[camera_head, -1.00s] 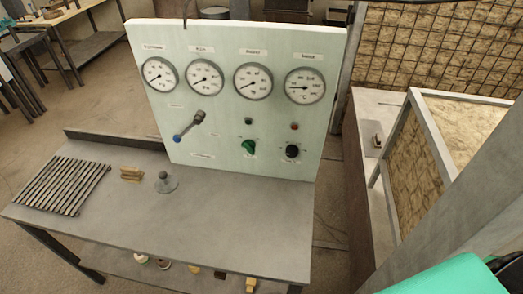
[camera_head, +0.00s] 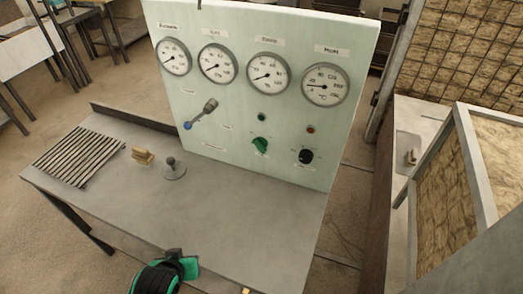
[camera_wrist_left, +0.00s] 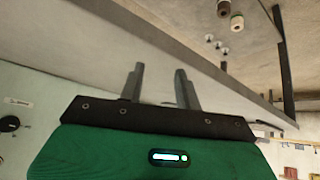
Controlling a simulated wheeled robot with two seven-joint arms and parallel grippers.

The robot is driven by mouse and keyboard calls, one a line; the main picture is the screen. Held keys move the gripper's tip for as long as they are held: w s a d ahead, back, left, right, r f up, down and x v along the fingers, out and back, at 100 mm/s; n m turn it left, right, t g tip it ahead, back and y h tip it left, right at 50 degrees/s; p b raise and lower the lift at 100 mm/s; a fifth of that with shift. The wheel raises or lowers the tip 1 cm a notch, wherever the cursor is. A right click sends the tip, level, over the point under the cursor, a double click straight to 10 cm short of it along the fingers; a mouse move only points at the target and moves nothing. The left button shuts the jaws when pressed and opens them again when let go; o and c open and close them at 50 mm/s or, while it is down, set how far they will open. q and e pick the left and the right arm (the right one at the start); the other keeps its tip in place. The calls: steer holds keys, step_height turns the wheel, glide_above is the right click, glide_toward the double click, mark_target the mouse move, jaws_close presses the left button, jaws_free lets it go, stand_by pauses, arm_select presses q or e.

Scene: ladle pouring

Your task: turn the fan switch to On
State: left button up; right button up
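A pale green panel (camera_head: 215,105) stands at the back of the grey table. It carries a green knob (camera_head: 261,145), a black knob (camera_head: 306,156) and a lever with a blue end (camera_head: 201,115). The small labels are unreadable, so I cannot tell which is the fan switch. My left gripper (camera_head: 172,266), green and black, is at the table's front edge, well away from the controls. In the left wrist view its two fingers (camera_wrist_left: 160,84) are apart with nothing between them. A black knob (camera_wrist_left: 9,123) shows there at the left edge. My right gripper is not in view.
Several round gauges (camera_head: 268,73) line the panel's top. A slatted rack (camera_head: 80,157), a small brass-coloured block (camera_head: 143,156) and a grey knobbed piece (camera_head: 174,169) sit on the table's left side. The table in front of the knobs is clear.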

arm_select(q)
steer(key=w+d+r+t, duration=0.1)
steer(key=w, duration=0.1)
steer(key=w+d+n+t, duration=0.1)
steer(key=w, duration=0.1)
steer(key=w+r+t, duration=0.1)
steer(key=w, duration=0.1)
steer(key=shift+w+d+r+n+h, duration=0.3)
steer(key=shift+d+r+n+h, duration=0.05)
steer(key=shift+d+n+h, duration=0.05)
steer(key=w+d+r+n+t+h, duration=0.1)
steer(key=w+d+r+t, duration=0.2)
steer(key=w+d, duration=0.1)
steer(key=t+h, duration=0.3)
steer(key=h, duration=0.2)
glide_toward(257, 148)
steer(key=shift+n, duration=0.4)
steer(key=p+x, duration=0.2)
steer(key=x, duration=0.6)
steer(key=shift+w+d, duration=0.1)
steer(key=shift+w, duration=0.1)
jaws_close()
